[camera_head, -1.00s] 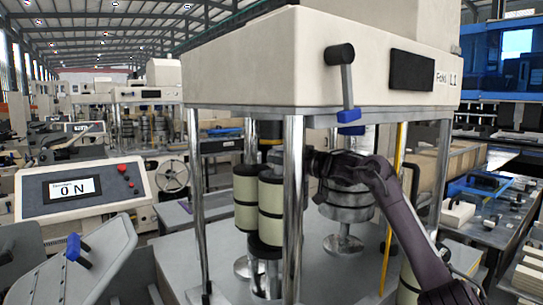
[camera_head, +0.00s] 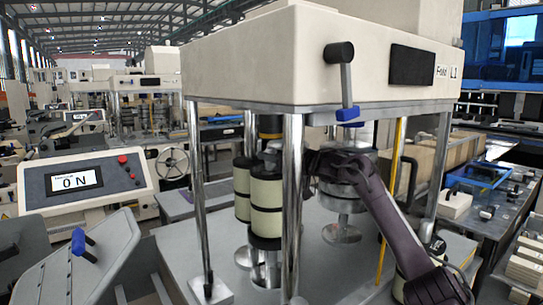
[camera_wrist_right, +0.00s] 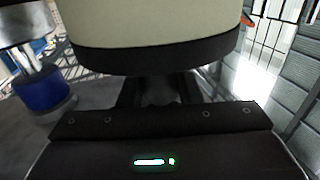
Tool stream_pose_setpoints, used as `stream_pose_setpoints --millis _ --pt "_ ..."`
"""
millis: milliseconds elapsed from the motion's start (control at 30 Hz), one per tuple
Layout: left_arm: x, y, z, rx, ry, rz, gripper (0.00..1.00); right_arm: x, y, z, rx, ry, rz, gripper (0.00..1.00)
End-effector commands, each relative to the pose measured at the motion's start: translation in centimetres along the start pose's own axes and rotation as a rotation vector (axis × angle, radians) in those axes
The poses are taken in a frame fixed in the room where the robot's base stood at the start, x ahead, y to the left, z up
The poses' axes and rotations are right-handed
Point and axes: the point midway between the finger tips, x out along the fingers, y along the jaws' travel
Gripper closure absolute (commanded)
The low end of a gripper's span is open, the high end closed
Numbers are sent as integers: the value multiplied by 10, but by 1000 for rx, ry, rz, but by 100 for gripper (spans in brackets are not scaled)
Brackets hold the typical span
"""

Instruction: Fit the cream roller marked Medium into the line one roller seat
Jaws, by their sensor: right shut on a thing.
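My right arm reaches into the machine marked L1 (camera_head: 440,72) from the right. The front post hides most of its gripper in the head view. In the right wrist view my right gripper (camera_wrist_right: 160,92) is shut on a cream roller (camera_wrist_right: 150,28) with a black end band, held upright against it. In the head view this seems to be the front cream-and-black roller (camera_head: 266,208), left of the front post. A second such roller (camera_head: 243,190) stands just behind it. No Medium mark is readable. The seat fit cannot be told. My left gripper is not in view.
Steel posts (camera_head: 292,200) stand close around the rollers. Stacked metal discs (camera_head: 345,195) and a yellow rod (camera_head: 391,190) are to the right. A control panel (camera_head: 85,183) stands at left.

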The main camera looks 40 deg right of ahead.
Motion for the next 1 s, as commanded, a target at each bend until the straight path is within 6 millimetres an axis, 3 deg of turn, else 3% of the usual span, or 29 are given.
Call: stream_pose_setpoints --millis 33,67,200,567,667,1000 --pt "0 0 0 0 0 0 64 -1 0 -3 -1 7 1 100" --pt "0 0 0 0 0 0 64 0 0 2 1 -4 -1 66" --pt "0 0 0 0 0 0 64 0 0 2 1 -3 0 48" --pt "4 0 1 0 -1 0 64 -4 1 3 1 -1 1 47" --pt "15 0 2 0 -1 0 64 -15 1 6 -1 -2 1 47" --pt "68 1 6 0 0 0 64 -80 1 9 -2 -3 2 47"
